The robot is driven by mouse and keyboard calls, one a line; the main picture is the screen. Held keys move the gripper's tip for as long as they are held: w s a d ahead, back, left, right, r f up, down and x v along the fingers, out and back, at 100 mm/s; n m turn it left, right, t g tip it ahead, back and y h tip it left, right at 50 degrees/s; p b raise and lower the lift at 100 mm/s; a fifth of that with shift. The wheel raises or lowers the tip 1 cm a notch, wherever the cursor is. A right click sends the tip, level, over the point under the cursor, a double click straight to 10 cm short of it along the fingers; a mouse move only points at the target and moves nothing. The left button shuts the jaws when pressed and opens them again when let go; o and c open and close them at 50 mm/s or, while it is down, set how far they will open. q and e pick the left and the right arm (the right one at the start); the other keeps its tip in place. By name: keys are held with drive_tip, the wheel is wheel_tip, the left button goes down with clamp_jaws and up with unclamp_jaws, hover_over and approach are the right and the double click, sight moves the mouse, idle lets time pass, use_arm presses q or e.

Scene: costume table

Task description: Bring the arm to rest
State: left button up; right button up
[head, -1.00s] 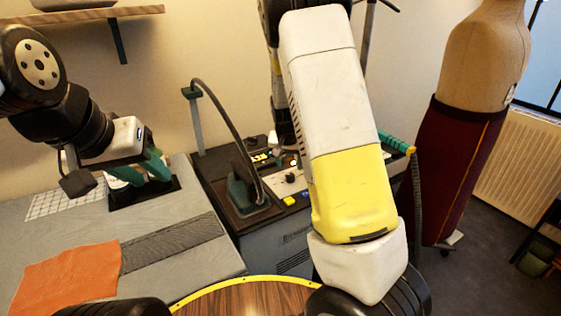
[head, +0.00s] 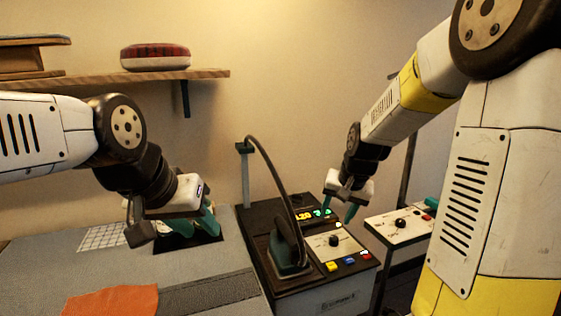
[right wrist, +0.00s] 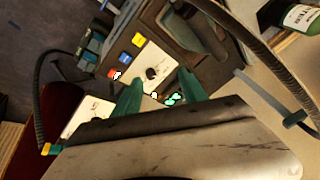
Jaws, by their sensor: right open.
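My right gripper (head: 339,211) is open and empty, its two green fingers apart above the far part of the ironing station in the head view. In the right wrist view its open fingers (right wrist: 158,92) show with the panel beyond them and nothing between them. My left gripper (head: 195,224) is low over a dark pad at the back of the grey table. Its green fingers point down, and whether it grips anything is hidden.
The ironing station (head: 325,290) has a lit display and coloured buttons. An iron (head: 289,252) with an arching hose stands on it. Another control panel (head: 402,226) is to the right. An orange cloth (head: 112,301) lies on the grey table (head: 60,265).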

drive_tip(key=s+r+n, duration=0.1)
drive_tip(key=s+r, duration=0.2)
drive_tip(key=s, duration=0.4)
drive_tip(key=s+a+r+n+t, duration=0.1)
drive_tip(key=s+r, duration=0.3)
drive_tip(key=s, duration=0.2)
drive_tip(key=s+r+n, duration=0.1)
drive_tip(key=s+r, duration=0.2)
drive_tip(key=s, duration=0.4)
drive_tip(key=shift+s+a+r+n+t+y, duration=0.2)
drive_tip(key=shift+s+r+n+t+y, duration=0.05)
drive_tip(key=shift+s+n+t+y, duration=0.15)
